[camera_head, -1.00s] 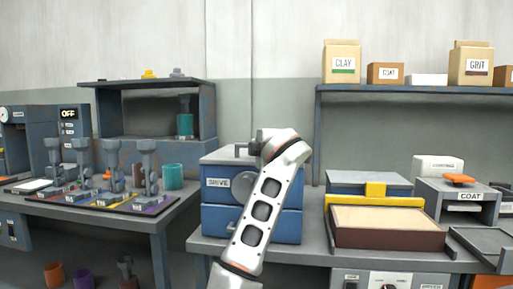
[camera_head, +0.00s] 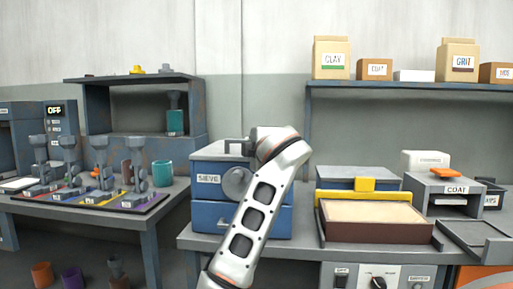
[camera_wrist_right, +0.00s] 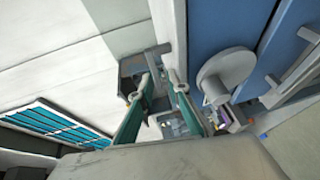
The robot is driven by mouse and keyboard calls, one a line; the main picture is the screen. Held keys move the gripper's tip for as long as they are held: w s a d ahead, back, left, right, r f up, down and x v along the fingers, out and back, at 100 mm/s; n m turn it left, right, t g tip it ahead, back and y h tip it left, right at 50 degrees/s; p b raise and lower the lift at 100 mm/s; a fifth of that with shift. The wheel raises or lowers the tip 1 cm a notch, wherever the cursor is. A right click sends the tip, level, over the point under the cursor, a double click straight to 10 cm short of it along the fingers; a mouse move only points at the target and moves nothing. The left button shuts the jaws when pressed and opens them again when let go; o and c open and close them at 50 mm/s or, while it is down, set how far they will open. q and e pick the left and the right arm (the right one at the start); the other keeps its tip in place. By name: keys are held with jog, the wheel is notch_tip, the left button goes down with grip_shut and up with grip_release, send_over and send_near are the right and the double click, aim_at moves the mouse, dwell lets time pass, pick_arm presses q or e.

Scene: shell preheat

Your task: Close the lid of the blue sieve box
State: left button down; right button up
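The blue sieve box (camera_head: 208,180), labelled SIEVE, stands on the grey bench in the head view. It has a round grey knob on its front, and its top looks flat; my right arm hides part of it, so I cannot tell whether the lid is fully shut. My right arm rises in front of the box, and its gripper is hidden in the head view. In the right wrist view my right gripper (camera_wrist_right: 164,86) shows two teal fingers with a gap, beside the blue face (camera_wrist_right: 222,30) and grey knob (camera_wrist_right: 226,70). My left gripper is out of view.
A COAT unit (camera_head: 420,190) is farther right. A shelf with boxes (camera_head: 400,86) hangs above. The left table (camera_head: 150,216) holds several grey fixtures and a teal cup (camera_head: 162,173).

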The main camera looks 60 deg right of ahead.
jog(key=v, duration=0.7)
jog(key=shift+s+r, duration=0.15)
jog(key=shift+r, duration=0.05)
jog(key=shift+a, duration=0.1)
